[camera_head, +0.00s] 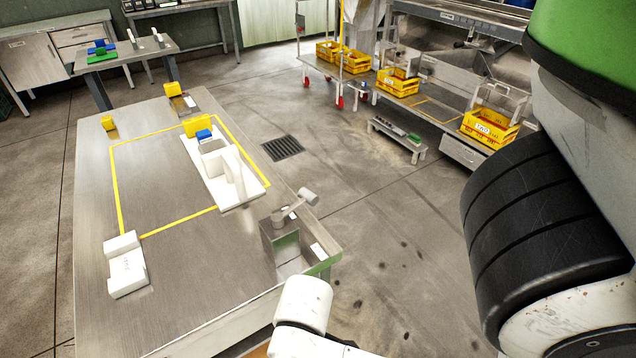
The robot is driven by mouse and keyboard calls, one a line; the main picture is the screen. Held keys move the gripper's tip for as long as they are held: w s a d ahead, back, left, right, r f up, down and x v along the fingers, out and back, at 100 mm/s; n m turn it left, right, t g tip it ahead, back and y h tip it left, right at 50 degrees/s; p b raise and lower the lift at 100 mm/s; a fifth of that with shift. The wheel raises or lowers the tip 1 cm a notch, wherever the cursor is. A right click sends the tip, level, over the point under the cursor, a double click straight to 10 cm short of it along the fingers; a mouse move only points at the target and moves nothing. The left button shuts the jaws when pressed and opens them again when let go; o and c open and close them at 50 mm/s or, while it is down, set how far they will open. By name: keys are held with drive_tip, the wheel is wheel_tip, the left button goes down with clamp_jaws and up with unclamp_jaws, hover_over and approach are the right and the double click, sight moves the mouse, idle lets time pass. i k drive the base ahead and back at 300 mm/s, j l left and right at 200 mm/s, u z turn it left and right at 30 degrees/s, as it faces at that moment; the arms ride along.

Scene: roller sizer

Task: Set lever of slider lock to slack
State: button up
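A grey lever-like handle with a rounded cylindrical end (296,205) stands over a metal box (268,242) at the table's right edge. I cannot tell for sure that this is the slider lock's lever, nor which setting it is in. A white fixture plate (240,196) with upright white parts sits inside a yellow outline on the table. A blue piece (203,134) and a yellow block (197,126) are at its far end.
The metal table (160,270) carries a white block (125,268) at front left and small yellow blocks (108,123) at the back. Shelving with yellow crates (490,125) stands at back right. A low grey bench (396,138) stands before it. The floor between is open.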

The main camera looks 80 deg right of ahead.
sight(307, 196)
drive_tip(key=k+l+z, duration=0.1)
drive_tip(key=l, duration=0.35)
drive_tip(key=k+l, duration=0.15)
drive_tip(key=l, duration=0.3)
drive_tip(key=k+l+z, duration=0.15)
drive_tip(key=l, duration=0.3)
drive_tip(key=k+l+z, duration=0.1)
drive_tip(key=l, duration=0.35)
drive_tip(key=i+j, duration=0.1)
drive_tip(key=j, duration=0.55)
drive_tip(key=i, duration=0.05)
